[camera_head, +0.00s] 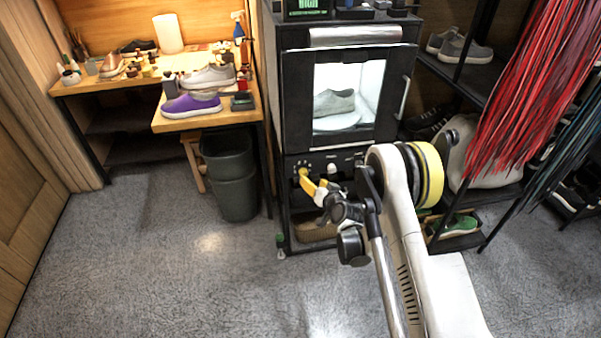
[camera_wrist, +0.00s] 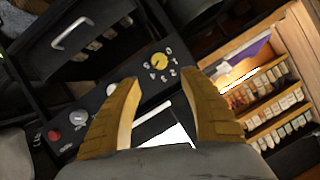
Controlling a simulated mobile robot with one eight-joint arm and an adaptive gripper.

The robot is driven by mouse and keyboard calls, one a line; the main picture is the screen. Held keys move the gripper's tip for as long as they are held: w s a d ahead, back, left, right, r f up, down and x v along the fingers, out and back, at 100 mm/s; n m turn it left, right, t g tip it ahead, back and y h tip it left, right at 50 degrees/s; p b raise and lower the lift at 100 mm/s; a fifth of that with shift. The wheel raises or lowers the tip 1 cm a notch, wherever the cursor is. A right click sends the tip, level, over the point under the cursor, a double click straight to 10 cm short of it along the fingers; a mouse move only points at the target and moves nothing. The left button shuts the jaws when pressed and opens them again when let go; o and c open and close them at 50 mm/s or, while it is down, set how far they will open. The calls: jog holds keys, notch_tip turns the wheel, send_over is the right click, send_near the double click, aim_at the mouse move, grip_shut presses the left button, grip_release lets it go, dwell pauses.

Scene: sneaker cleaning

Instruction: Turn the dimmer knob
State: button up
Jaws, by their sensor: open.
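The black control panel (camera_head: 345,158) is below the lit display box. In the wrist view it runs diagonally and carries a yellow knob (camera_wrist: 159,60) ringed by white numbers, two pale knobs (camera_wrist: 112,89) and a red button (camera_wrist: 54,136). I cannot read which one is labelled dimmer. My gripper (camera_wrist: 159,84) is open and empty, with its yellow fingers apart and pointing at the panel. The yellow knob lies ahead of the gap between the fingertips, and no contact shows. In the head view my gripper (camera_head: 314,184) is in front of the panel's left part, partly covering it.
The lit box (camera_head: 365,90) holds a grey sneaker (camera_head: 334,101). At left, a wooden workbench (camera_head: 200,122) carries a purple sneaker (camera_head: 191,105), with a dark bin (camera_head: 232,185) beneath. Red laces (camera_head: 530,80) hang at right near shoe shelves. The grey floor at left is clear.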

aim_at(305, 174)
jog(key=b+x, duration=0.3)
jog(key=x, duration=0.6)
jog(key=shift+w+a+f+b, duration=0.15)
jog(key=shift+w+f+b, duration=0.05)
jog(key=shift+f+b, duration=0.1)
jog(key=shift+w+a, duration=0.25)
jog(key=shift+w, duration=0.25)
grip_shut()
